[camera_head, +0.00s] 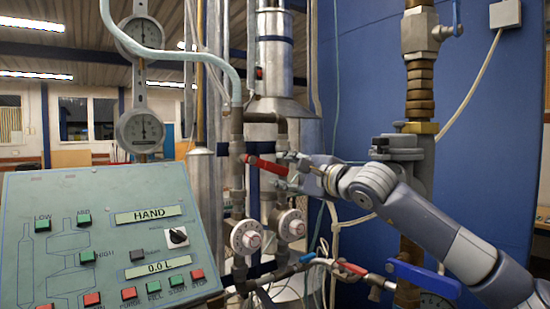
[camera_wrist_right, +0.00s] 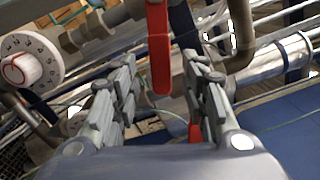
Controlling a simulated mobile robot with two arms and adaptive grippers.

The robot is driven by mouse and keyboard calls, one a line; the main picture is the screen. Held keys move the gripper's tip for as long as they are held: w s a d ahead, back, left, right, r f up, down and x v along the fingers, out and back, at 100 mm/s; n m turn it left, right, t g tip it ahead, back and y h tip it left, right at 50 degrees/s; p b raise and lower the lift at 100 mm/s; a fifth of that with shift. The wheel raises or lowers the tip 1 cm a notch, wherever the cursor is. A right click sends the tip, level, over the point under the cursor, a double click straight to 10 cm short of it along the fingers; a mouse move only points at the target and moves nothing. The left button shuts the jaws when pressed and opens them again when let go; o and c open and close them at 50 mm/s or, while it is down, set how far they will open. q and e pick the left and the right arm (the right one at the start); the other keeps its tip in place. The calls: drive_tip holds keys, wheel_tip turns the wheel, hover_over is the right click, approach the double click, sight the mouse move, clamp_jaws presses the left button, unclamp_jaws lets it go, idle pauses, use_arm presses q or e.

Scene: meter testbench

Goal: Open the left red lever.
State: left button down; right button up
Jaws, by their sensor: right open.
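A red lever (camera_head: 262,164) sits on the left pipe's valve in the head view, tilted slightly down to the right. My right gripper (camera_head: 286,171) is at its free right end, reaching in from the right. In the right wrist view, the red lever (camera_wrist_right: 159,50) comes down from the top into the gap between the two fingers of the right gripper (camera_wrist_right: 160,78). The fingers are open on either side of it, with gaps visible. A second red lever (camera_head: 351,268) is lower right in the head view. My left gripper is not in view.
Two white round dials (camera_head: 246,237) sit on the pipes below the lever. A green control panel (camera_head: 105,240) stands at left. A blue valve handle (camera_head: 424,279) and a thick vertical pipe (camera_head: 420,85) are at right. Pipes and hoses crowd the middle.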

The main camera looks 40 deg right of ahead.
sight(277, 169)
drive_tip(key=w+p, duration=0.2)
drive_tip(key=w, duration=0.1)
drive_tip(key=shift+w+d+r, duration=0.2)
drive_tip(key=shift+w, duration=0.05)
drive_tip(key=shift+w+f, duration=0.2)
drive_tip(key=shift+w, duration=0.35)
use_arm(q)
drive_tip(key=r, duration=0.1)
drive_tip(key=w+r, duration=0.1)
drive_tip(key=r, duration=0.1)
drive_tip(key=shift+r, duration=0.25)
use_arm(e)
drive_tip(key=shift+c, duration=0.6)
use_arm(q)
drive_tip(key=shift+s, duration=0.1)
use_arm(e)
clamp_jaws()
